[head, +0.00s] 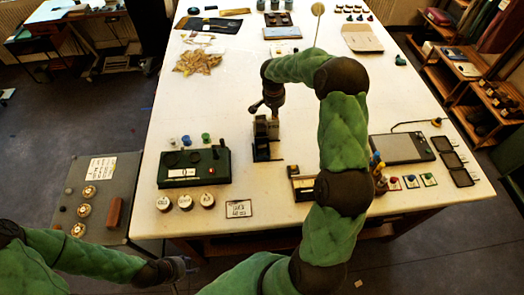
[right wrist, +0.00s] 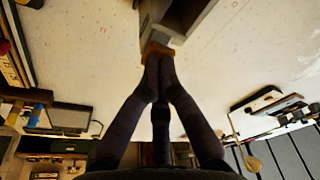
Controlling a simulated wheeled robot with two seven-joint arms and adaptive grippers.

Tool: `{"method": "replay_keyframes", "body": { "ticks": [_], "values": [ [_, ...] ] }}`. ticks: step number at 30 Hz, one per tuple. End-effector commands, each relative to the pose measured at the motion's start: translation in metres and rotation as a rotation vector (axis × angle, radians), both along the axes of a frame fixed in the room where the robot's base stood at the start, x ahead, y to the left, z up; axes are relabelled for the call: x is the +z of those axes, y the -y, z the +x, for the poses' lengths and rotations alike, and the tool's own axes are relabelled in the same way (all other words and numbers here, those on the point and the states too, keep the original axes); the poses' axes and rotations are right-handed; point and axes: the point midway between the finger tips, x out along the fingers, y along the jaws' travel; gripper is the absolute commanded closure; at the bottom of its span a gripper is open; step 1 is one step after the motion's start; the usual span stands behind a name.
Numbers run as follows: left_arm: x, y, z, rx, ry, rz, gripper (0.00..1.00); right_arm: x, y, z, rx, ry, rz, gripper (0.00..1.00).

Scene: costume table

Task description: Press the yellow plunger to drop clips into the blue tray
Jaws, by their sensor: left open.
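My right gripper (head: 266,106) is over the small dark dispenser (head: 262,130) on the white table. In the right wrist view its fingers (right wrist: 159,62) come together at the tips, against or just at an orange-yellow piece, likely the plunger (right wrist: 156,47), on the grey dispenser body (right wrist: 176,18). I cannot tell whether the plunger is pressed down. The blue tray and the clips cannot be made out; a low dark frame (head: 267,152) lies in front of the dispenser. My left gripper (head: 187,266) is open and empty, low beyond the table's front edge.
A dark green case (head: 194,167) with round tins (head: 185,202) and a card (head: 238,209) stands left of the dispenser. A dark pad (head: 402,148) and small coloured pieces (head: 411,181) lie right. A grey side table (head: 105,195) stands at left.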

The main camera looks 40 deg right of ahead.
Motion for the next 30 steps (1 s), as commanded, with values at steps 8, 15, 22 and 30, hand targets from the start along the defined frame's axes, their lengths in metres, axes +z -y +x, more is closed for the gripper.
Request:
{"method": "replay_keyframes", "body": {
  "ticks": [8, 15, 22, 30],
  "values": [
    [0.003, 0.0, 0.0, 0.0, 0.0, 0.0, 0.53, 0.009, 0.0, 0.0, 0.0, -0.001, 0.001, 1.0],
    [0.006, 0.0, 0.0, 0.0, 0.0, 0.0, 0.53, 0.017, 0.0, 0.0, 0.0, -0.001, 0.001, 1.0],
    [0.008, 0.0, 0.0, 0.0, 0.0, 0.0, 0.53, 0.026, 0.0, 0.0, 0.0, 0.0, 0.0, 1.0],
    [0.01, 0.0, 0.0, 0.0, 0.0, 0.0, 0.53, 0.034, 0.0, 0.0, 0.0, 0.0, 0.0, 1.0]
  ]
}}
